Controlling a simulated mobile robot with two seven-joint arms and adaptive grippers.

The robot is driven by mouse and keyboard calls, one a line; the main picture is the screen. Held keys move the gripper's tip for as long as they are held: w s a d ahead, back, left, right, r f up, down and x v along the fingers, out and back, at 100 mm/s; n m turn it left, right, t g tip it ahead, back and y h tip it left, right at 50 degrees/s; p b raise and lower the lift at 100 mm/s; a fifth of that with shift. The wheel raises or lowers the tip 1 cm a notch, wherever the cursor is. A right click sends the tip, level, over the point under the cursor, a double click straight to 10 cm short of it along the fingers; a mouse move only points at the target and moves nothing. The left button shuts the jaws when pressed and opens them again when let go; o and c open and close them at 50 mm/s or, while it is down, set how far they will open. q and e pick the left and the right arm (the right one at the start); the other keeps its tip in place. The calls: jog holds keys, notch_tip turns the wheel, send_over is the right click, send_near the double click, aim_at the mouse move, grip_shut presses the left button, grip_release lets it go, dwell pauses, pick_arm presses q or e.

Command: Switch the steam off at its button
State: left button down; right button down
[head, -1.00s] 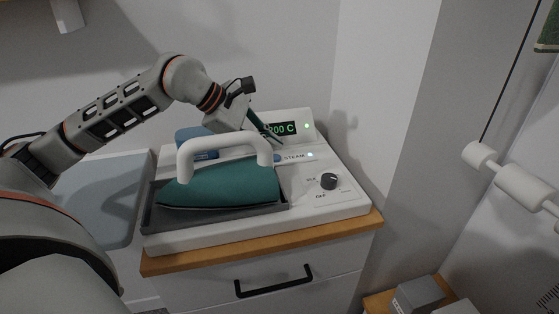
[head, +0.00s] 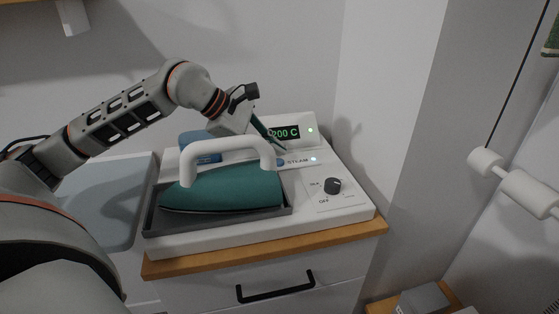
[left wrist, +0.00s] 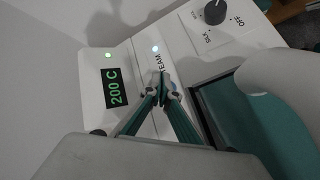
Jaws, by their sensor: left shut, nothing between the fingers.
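The steam station (head: 336,206) stands on a wood-topped cabinet. Its blue steam button (head: 280,162) is beside the STEAM label, and the small steam light (head: 313,159) glows bluish white; this light also shows in the left wrist view (left wrist: 155,48). My left gripper (head: 282,151) is shut and empty, fingertips pointing down just above or at the button. In the left wrist view the closed fingertips (left wrist: 164,78) cover most of the button, so I cannot tell whether they touch it. My right gripper is not in view.
A teal iron (head: 225,190) with a white handle rests in the grey tray in front of the gripper. A dark knob (head: 332,186) is at the front right. The display (head: 285,132) reads 200 C beside a green light. A wall rises close on the right.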

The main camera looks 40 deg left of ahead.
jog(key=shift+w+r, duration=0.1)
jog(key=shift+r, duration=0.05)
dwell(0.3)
pick_arm(q)
jog(key=shift+f, duration=0.1)
jog(key=shift+f, duration=0.15)
jog(key=shift+f+b, duration=0.3)
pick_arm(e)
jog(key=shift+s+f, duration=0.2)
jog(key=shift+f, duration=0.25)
pick_arm(q)
jog(key=shift+r, duration=0.1)
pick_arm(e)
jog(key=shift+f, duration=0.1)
